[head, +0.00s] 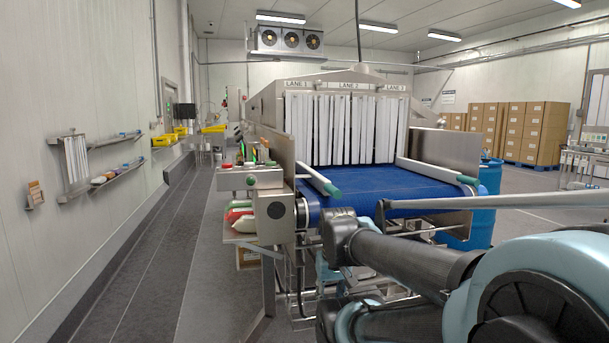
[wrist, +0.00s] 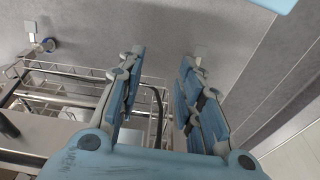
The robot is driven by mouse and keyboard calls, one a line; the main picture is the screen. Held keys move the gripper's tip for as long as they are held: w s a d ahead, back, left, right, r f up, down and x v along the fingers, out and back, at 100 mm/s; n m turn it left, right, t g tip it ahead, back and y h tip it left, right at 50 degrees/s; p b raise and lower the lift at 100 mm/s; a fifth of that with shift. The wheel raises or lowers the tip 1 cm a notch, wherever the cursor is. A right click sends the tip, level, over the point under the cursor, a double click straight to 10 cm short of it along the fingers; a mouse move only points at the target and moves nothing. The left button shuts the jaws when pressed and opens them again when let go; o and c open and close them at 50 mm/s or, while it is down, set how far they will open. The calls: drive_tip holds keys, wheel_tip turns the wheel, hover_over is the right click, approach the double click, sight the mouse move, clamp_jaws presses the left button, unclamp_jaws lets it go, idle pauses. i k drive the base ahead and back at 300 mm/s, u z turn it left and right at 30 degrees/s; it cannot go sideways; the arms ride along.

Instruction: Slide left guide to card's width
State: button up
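The left guide (head: 318,179) is a pale rail with a green end, lying along the left side of the blue conveyor belt (head: 375,184). A matching right guide (head: 438,171) lies along the belt's right side, and the belt between them is bare. A small brown card-like item (head: 35,194) hangs on the left wall; I cannot tell whether it is the card, and no width marking is readable. My gripper (wrist: 161,62) shows in the wrist view with its two fingers apart and nothing between them, above grey floor. In the head view I cannot make out the gripper.
A control box (head: 250,178) with a green button stands left of the belt. White strip curtains (head: 345,130) hang at the tunnel mouth. A blue drum (head: 490,176) stands right. A wire rack (wrist: 65,80) is left of my gripper. The left aisle floor (head: 150,250) is clear.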

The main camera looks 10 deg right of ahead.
sight(325, 185)
drive_tip(key=u, duration=0.55)
drive_tip(key=k, duration=1)
drive_tip(key=z, duration=0.35)
